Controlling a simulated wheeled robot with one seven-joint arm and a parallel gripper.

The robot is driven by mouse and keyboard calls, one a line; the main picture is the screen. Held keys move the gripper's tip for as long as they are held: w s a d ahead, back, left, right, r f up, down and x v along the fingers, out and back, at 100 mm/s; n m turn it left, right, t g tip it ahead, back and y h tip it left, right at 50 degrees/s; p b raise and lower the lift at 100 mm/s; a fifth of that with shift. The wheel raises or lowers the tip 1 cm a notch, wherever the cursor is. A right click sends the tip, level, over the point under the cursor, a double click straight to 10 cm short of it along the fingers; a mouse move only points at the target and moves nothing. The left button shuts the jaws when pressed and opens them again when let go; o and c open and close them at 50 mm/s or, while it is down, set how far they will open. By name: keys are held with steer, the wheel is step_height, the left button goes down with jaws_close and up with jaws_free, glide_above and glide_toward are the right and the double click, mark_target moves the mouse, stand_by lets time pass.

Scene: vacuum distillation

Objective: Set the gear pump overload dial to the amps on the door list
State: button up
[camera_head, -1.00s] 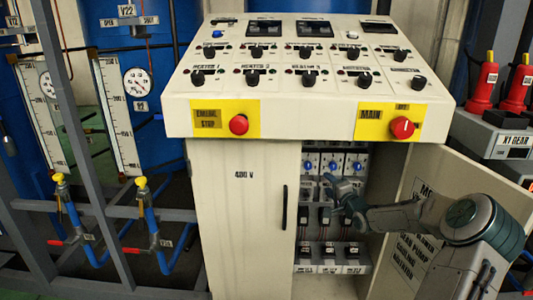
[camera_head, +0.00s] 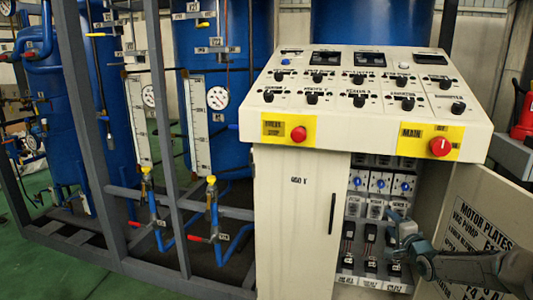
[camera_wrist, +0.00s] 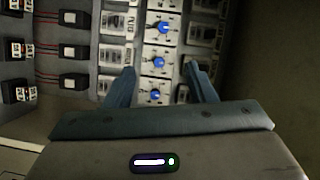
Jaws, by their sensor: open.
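Three overload dials with blue knobs (camera_head: 381,183) sit in a row inside the open cabinet. In the wrist view the blue knobs (camera_wrist: 158,62) form a column; I cannot tell which is the gear pump's. The door list (camera_head: 477,232) on the inside of the open door reads "MOTOR PLATES" and "VAC PUMP"; its lower lines are partly hidden by my arm and its amps are not legible. My gripper (camera_wrist: 161,72) is open, its fingers either side of the knob column, apart from the knobs. In the head view it is just below the right dial.
The sloped control panel (camera_head: 365,88) overhangs the opening, with a red main switch (camera_head: 440,147) above. The open door (camera_head: 450,210) stands close on the right. Breakers (camera_head: 370,236) with wiring fill the cabinet below the dials. A pipe frame (camera_head: 95,130) stands left.

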steer(key=s+a+r+n+g+h+p, duration=0.1)
steer(key=s+a+r+n+g+p, duration=0.25)
steer(key=a, duration=0.35)
steer(key=s+a+r+n+g+h+p, duration=0.1)
steer(key=s+a+r+n+g+p, duration=0.25)
steer(key=a, duration=0.35)
steer(key=s+a+r+n+g+p, duration=0.2)
steer(key=s+a+r+p, duration=0.1)
steer(key=s, duration=0.8)
steer(key=s+a+r+n+g+p, duration=0.2)
steer(key=s+a+r, duration=0.3)
steer(key=s, duration=0.6)
steer(key=s+a+r+n+g+p, duration=0.3)
steer(key=s+r, duration=0.4)
steer(key=s, duration=0.5)
steer(key=shift+a+g+p, duration=0.3)
steer(key=shift+a+p, duration=0.35)
steer(key=shift+p, duration=0.4)
steer(key=shift+c, duration=0.2)
steer(key=shift+c, duration=1.3)
steer(key=shift+a, duration=0.1)
